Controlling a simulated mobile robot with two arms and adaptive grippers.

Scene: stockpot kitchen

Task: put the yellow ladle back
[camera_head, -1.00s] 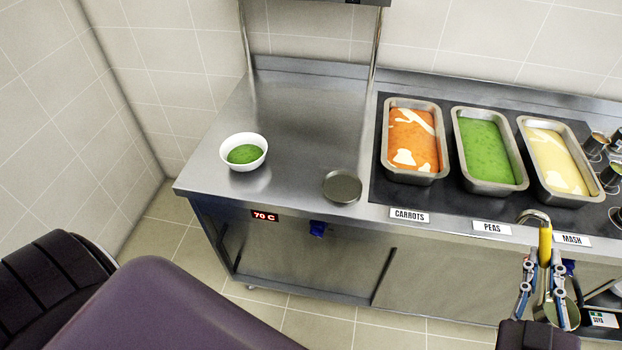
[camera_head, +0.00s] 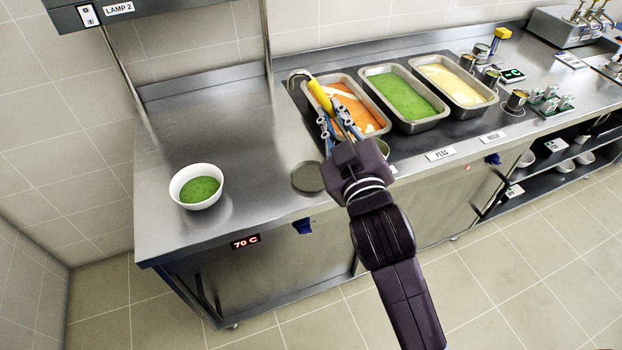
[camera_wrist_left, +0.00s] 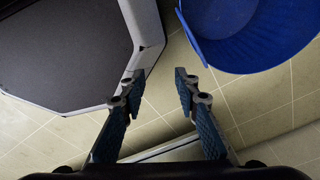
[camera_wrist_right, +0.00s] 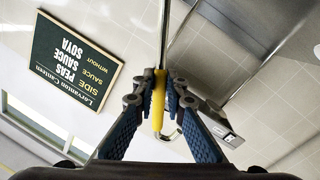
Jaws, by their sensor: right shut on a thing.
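The yellow ladle (camera_head: 320,96) is in my right gripper (camera_head: 336,122), which is shut on its yellow handle. The right wrist view shows the yellow handle (camera_wrist_right: 158,98) between the fingers. My left gripper (camera_wrist_left: 158,84) is open and empty above the floor, out of the head view.
A white bowl of green food (camera_head: 197,187) stands on the counter's left, with a round dark disc (camera_head: 308,177) nearby. The green peas pan (camera_head: 404,96) and yellow mash pan (camera_head: 456,84) lie to the right. Metal cups (camera_head: 516,100) stand beyond. A blue bin (camera_wrist_left: 250,35) is near my left gripper.

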